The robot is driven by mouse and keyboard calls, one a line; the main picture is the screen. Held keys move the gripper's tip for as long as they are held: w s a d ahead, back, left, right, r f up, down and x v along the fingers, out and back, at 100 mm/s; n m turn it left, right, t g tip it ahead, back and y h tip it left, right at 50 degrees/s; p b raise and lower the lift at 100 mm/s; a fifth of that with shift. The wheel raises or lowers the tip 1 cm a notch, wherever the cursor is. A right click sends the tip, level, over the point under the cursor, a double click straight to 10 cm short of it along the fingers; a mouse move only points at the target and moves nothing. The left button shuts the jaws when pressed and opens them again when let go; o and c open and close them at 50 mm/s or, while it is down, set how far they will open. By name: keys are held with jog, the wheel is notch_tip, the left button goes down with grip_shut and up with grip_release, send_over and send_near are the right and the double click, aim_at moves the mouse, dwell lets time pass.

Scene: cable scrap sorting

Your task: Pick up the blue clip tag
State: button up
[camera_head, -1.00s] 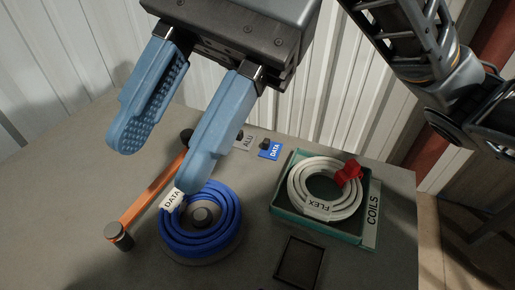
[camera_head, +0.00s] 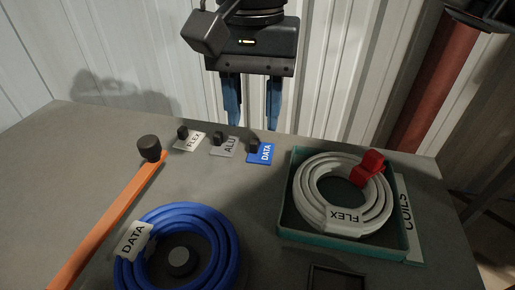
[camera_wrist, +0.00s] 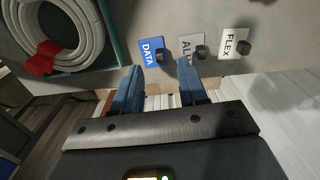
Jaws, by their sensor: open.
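The blue clip tag (camera_head: 261,154), marked DATA with a dark clip at its top, lies flat near the back edge of the table. It is the rightmost of three tags in the head view. It also shows in the wrist view (camera_wrist: 151,52), just beyond my fingertips. My gripper (camera_head: 252,127) has blue fingers pointing down at the table's back edge, behind the tag, open with nothing between them. In the wrist view my gripper (camera_wrist: 158,68) has its fingers apart, the left finger nearest the blue tag and the right finger close to the grey ALU tag (camera_wrist: 188,45).
A white FLEX tag (camera_head: 189,141) lies left of the ALU tag. A teal tray (camera_head: 285,211) holds a white FLEX coil (camera_head: 304,202) with a red clip (camera_head: 368,168). A blue DATA coil (camera_head: 224,236) and an orange bar (camera_head: 105,222) are nearer. Corrugated wall stands behind.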

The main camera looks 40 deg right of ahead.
aim_at(253, 144)
jog(key=f, duration=0.4)
jog(key=shift+s+a+f, duration=0.1)
jog(key=shift+s+a, duration=0.1)
grip_shut()
